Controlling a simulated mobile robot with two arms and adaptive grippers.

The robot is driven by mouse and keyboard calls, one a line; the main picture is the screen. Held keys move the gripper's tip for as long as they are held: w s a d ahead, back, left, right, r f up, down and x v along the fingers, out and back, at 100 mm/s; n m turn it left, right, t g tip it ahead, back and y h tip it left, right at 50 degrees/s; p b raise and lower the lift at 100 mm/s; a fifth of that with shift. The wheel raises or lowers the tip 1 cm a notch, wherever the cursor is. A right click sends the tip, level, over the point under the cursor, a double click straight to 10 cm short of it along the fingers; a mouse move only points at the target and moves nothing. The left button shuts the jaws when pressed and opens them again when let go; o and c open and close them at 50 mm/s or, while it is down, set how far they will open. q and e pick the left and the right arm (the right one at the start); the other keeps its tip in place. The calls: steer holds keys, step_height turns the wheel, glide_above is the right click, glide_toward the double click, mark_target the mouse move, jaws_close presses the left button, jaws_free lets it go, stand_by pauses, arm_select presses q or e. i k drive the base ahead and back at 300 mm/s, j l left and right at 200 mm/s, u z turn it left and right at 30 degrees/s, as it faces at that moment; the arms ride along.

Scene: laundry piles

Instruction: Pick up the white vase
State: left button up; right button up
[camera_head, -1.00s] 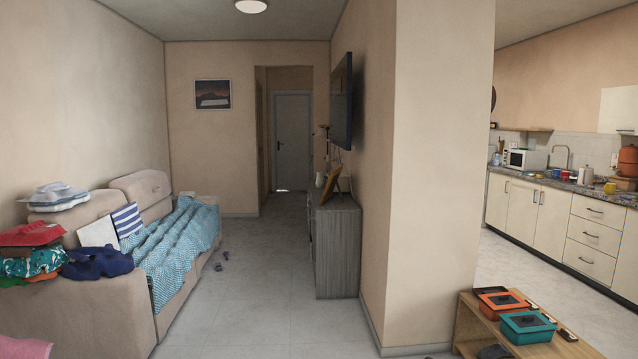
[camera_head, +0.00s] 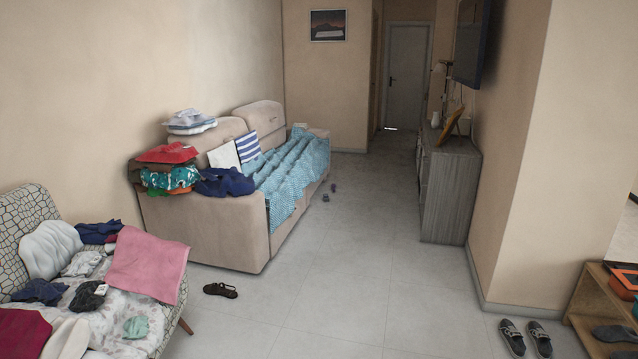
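A small pale upright object (camera_head: 436,119), which looks like the white vase, stands on the grey wooden cabinet (camera_head: 450,195) against the right wall. It is far off and too small to make out clearly. It stands to the left of a leaning wooden frame (camera_head: 453,124). Neither of my grippers is in view.
A beige sofa (camera_head: 205,228) with clothes and a teal blanket stands left of centre. A laundry-covered armchair (camera_head: 30,200) is at near left. A sandal (camera_head: 220,290) and a pair of shoes (camera_head: 525,337) lie on the floor.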

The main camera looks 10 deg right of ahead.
mark_target(436, 124)
steer(key=i+j, duration=0.3)
steer(key=i, duration=0.15)
steer(key=i+j, duration=0.25)
steer(key=i, duration=0.2)
steer(key=i+j+z, duration=0.1)
steer(key=i+j, duration=0.2)
steer(key=i, duration=0.15)
steer(key=i+l+z, duration=0.15)
steer(key=i+z, duration=0.2)
steer(key=i, duration=0.85)
steer(key=i+j+z, duration=0.15)
steer(key=i+z, duration=0.2)
steer(key=i, duration=2.05)
steer(key=i+z, duration=0.1)
steer(key=i, duration=2.4)
steer(key=i+z, duration=0.1)
steer(key=i, duration=1.15)
steer(key=j, duration=0.1)
